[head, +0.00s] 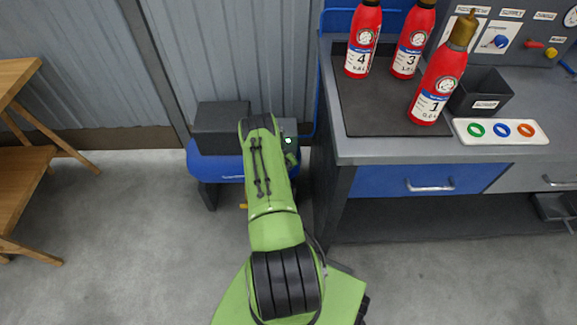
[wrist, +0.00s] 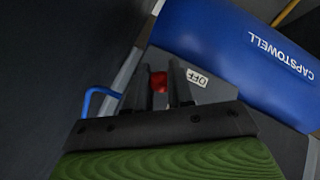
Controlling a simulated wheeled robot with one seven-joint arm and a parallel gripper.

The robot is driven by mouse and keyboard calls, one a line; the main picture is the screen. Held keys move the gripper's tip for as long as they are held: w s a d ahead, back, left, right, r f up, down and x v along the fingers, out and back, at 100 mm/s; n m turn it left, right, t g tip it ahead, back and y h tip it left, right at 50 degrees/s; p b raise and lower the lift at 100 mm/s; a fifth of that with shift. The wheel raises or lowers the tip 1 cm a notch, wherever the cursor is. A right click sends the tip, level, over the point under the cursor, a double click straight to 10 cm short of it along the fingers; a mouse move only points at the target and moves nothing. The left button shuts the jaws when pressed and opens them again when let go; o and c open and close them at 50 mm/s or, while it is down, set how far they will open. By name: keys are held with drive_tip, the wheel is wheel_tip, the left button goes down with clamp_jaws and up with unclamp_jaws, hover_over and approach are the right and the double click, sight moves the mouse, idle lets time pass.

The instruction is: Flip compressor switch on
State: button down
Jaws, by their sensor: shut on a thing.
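The compressor, with a blue tank (head: 215,167) and a dark grey housing (head: 222,127), stands on the floor by the corrugated wall. Its blue tank also fills the upper right of the wrist view (wrist: 235,45). A small red switch (wrist: 159,83) shows in the wrist view, with a white "OFF" label (wrist: 197,78) to its right. My gripper (wrist: 158,75) is shut on the red switch, one dark finger on each side. A small green light (head: 288,141) glows right of my arm. In the head view my arm hides the switch and fingers.
A workbench (head: 400,152) stands close on the right, bearing red extinguishers (head: 438,88), a black bin (head: 482,92) and a tray with coloured rings (head: 500,131). A wooden stand (head: 25,160) is at the left. The floor between is clear.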

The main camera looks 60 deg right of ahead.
drive_tip(key=shift+w+d+r+g+y+b, duration=0.15)
drive_tip(key=shift+r+g+y+b, duration=0.25)
drive_tip(key=shift+y+b, duration=0.4)
drive_tip(key=c, duration=1)
unclamp_jaws()
drive_tip(key=shift+c, duration=0.2)
drive_tip(key=p+v, duration=0.5)
drive_tip(key=v, duration=1)
drive_tip(key=shift+r, duration=0.45)
drive_tip(key=shift+d, duration=0.1)
